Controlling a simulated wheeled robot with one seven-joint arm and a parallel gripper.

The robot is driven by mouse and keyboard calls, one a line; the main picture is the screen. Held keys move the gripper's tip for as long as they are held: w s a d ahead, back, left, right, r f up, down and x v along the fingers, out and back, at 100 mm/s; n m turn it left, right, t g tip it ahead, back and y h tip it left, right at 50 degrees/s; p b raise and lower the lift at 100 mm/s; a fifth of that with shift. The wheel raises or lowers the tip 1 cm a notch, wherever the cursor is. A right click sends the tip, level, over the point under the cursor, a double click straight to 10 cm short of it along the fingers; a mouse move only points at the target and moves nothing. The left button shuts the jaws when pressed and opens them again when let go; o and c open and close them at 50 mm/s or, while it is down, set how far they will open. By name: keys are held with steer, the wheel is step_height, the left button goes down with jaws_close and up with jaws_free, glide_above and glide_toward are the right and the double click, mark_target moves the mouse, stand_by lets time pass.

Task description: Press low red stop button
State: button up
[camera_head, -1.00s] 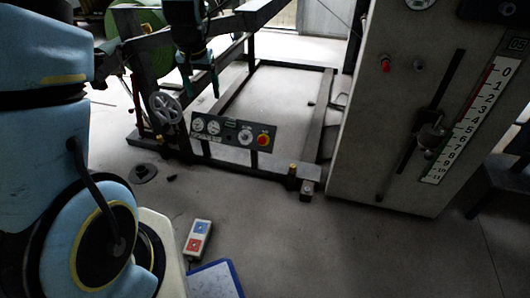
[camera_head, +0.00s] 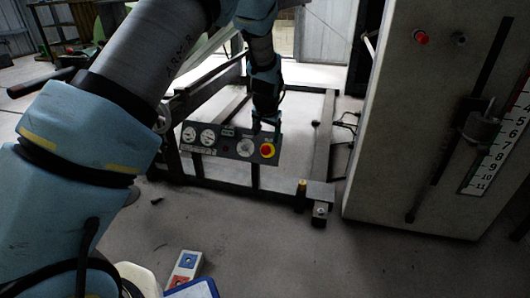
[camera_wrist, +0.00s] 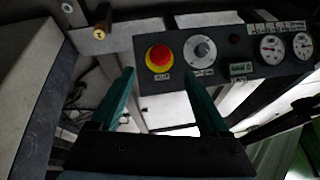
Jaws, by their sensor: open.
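The red stop button (camera_head: 267,150) is a round red mushroom knob on a yellow ring. It sits at the right end of a low dark control panel (camera_head: 222,145) in the head view. In the wrist view the same red button (camera_wrist: 159,56) is at the upper middle, just beyond and between the finger directions. My gripper (camera_wrist: 158,82) is open and empty, with two green fingers apart. In the head view my gripper (camera_head: 266,122) hangs just above the panel's right end, near the button. I see no clear contact with the button.
The panel also carries a grey dial (camera_wrist: 202,49) and gauges (camera_wrist: 271,48). A brass-topped post (camera_wrist: 99,34) stands beside it. A large grey cabinet (camera_head: 400,130) stands at right.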

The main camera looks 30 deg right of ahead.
mark_target(266, 149)
steer(key=b+x, duration=0.3)
steer(key=x, duration=0.5)
steer(key=shift+w+f, duration=0.15)
steer(key=shift+f, duration=0.15)
steer(key=shift+c, duration=0.3)
jaws_close()
stand_by(0.7)
